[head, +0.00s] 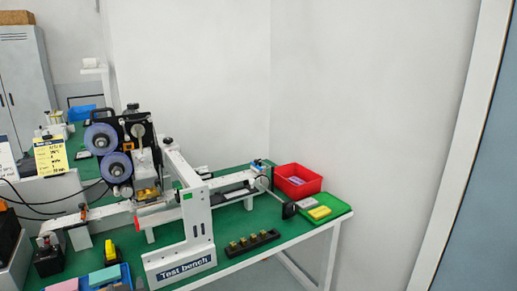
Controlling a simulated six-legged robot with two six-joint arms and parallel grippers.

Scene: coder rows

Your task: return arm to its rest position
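Neither of my grippers shows in the head view, and I see no part of my arms that I can be sure of. The green-topped test bench (285,226) stands in front of me. On it is a coder machine with two purple reels (101,139) and a white frame (196,222) labelled "Test bench". A long conveyor runs under the machine from lower left to the right. Whether an arm is at rest cannot be seen.
A red bin (297,181) and a green tray (335,207) with a yellow block (319,212) sit at the bench's right end. A black holder (254,243) with brass pieces lies at the front edge. A blue tray (125,277) with coloured blocks is front left. Floor right of the bench looks clear.

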